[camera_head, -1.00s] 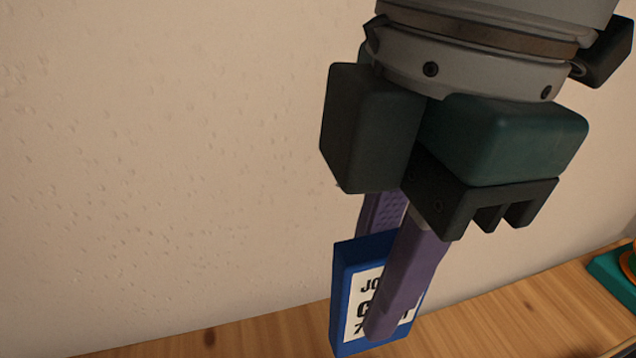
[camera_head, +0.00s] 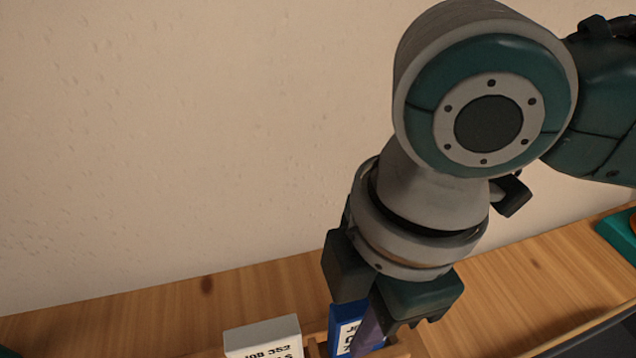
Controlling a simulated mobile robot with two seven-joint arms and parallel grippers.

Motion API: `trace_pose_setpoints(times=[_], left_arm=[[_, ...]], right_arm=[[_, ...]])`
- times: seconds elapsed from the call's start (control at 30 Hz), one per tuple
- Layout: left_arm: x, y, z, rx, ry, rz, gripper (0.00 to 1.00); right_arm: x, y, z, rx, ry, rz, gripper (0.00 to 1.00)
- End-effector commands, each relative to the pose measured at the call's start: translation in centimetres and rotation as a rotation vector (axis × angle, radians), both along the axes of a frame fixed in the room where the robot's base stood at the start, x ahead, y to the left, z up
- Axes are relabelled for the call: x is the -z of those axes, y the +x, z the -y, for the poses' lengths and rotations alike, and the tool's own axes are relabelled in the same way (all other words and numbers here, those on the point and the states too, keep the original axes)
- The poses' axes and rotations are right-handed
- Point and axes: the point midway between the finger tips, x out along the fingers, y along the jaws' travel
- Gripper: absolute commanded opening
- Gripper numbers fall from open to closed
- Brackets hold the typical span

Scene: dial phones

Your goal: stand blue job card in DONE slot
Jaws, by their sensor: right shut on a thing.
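The blue job card (camera_head: 346,326) has a white label with black print and is in the lower middle of the head view. My right gripper (camera_head: 362,330) is shut on it, with a purple finger across the label's front. The card is upright and stands at or in a wooden holder (camera_head: 400,349), whose edge shows on both sides of it. The card's lower end is cut off by the frame, so I cannot tell whether it rests in a slot. No DONE lettering is readable. My left gripper is not in view.
A white card (camera_head: 262,334) printed "JOB 352" stands just left of the blue card. A teal object (camera_head: 620,236) sits at the right edge, and a dark edged surface (camera_head: 590,338) lies at the lower right. The wooden table (camera_head: 190,295) is bare at left, before a plain wall.

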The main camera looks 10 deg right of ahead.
Motion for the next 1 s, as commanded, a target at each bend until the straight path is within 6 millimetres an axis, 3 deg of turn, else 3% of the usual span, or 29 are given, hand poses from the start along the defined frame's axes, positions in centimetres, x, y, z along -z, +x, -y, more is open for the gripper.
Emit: trace_pose_setpoints(times=[0.2,0.23,0.5,0.8,1.0], left_arm=[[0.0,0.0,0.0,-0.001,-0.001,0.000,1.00],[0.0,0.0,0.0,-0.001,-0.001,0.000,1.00],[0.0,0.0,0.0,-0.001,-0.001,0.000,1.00],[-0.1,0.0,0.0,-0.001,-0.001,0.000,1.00],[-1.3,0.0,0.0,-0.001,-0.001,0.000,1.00]], right_arm=[[0.2,0.0,0.0,0.000,0.000,0.000,0.00],[0.3,0.0,0.0,0.000,0.000,0.000,0.23],[0.2,0.0,0.0,0.000,0.000,0.000,0.52],[-0.3,0.1,0.0,0.000,0.001,0.001,0.52],[-3.8,0.1,0.4,-0.001,0.002,0.004,0.52]])
